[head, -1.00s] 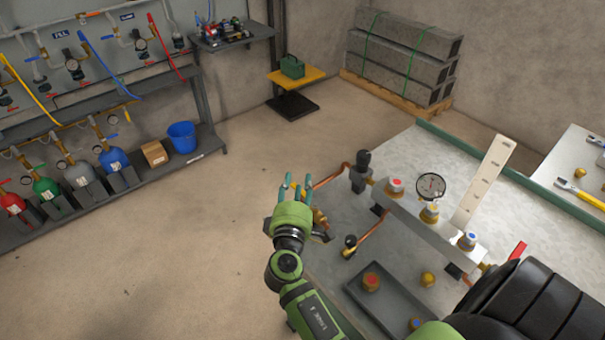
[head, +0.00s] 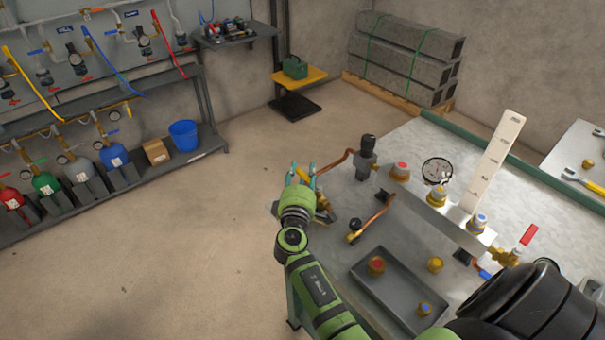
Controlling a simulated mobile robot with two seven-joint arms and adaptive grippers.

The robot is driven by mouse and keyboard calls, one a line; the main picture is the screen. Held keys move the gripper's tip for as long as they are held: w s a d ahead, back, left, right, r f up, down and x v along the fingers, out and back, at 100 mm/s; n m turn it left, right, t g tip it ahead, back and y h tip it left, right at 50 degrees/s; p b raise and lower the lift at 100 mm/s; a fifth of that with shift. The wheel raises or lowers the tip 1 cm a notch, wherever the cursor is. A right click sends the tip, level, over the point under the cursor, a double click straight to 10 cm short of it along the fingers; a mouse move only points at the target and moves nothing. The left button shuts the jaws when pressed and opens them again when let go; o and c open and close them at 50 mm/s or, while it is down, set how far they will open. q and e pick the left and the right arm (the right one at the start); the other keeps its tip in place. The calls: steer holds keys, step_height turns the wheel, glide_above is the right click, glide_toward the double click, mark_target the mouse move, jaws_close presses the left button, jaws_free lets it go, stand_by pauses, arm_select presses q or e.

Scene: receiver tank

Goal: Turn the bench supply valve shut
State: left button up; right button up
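My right gripper (head: 302,174), at the end of my green arm, is at the left edge of the bench (head: 420,150). A brass valve (head: 506,257) with a red lever (head: 528,235) is at the right end of the bench manifold (head: 440,212). The lever slants up and to the right. No label shows which is the supply valve. My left gripper is not in view.
The manifold carries several capped fittings, a round gauge (head: 437,170) and a tall white scale plate (head: 493,160). A grey tray (head: 392,300) with brass parts lies in front. Gas cylinders and a blue bucket (head: 184,135) line the left wall. The floor left of the bench is clear.

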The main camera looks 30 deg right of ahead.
jaws_close()
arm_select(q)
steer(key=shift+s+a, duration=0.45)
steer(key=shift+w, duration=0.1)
